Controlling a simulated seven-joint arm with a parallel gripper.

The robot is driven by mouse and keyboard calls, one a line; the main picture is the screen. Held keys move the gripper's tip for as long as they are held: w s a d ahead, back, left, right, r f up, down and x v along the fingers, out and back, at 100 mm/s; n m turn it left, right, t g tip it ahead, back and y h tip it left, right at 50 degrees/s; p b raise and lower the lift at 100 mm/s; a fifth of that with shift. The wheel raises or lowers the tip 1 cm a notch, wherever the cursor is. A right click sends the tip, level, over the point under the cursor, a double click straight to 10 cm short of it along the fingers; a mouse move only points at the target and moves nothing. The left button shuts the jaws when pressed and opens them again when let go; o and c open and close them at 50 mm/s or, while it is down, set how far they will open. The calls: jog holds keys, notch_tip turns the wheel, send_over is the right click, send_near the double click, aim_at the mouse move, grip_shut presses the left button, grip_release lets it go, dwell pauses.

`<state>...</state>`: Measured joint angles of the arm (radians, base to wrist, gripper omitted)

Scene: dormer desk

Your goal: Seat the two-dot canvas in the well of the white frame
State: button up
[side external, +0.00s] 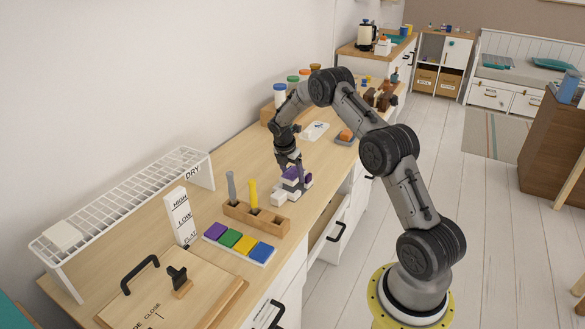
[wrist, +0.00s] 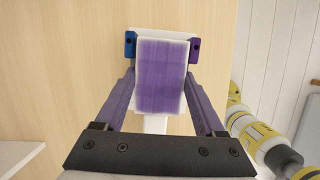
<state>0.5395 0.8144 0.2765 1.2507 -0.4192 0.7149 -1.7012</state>
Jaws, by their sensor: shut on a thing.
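My gripper (side external: 291,171) is low over the middle of the desk. In the wrist view my gripper (wrist: 160,85) is shut on a canvas (wrist: 160,78) with a streaky purple face and pale edges. No dots show on it, so I cannot tell whether it is the two-dot one. White parts, perhaps the white frame (wrist: 157,32), show beyond and below the canvas. In the side view white blocky parts (side external: 284,197) sit under the gripper. The well is hidden, and I cannot tell whether the canvas touches the frame.
A wooden holder (side external: 270,223) with a grey and a yellow tool stands in front, beside a paint strip (side external: 240,244). A HIGH/LOW/FLAT sign (side external: 180,215) and a DRY rack (side external: 125,200) with a white piece are left. Jars (side external: 280,92) stand behind.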

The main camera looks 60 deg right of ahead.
aim_at(293, 189)
jog(key=shift+f, duration=0.55)
jog(key=shift+f, duration=1.3)
dwell(1.1)
jog(key=o, duration=1.5)
jog(key=shift+f, duration=0.15)
jog(key=v, duration=1.4)
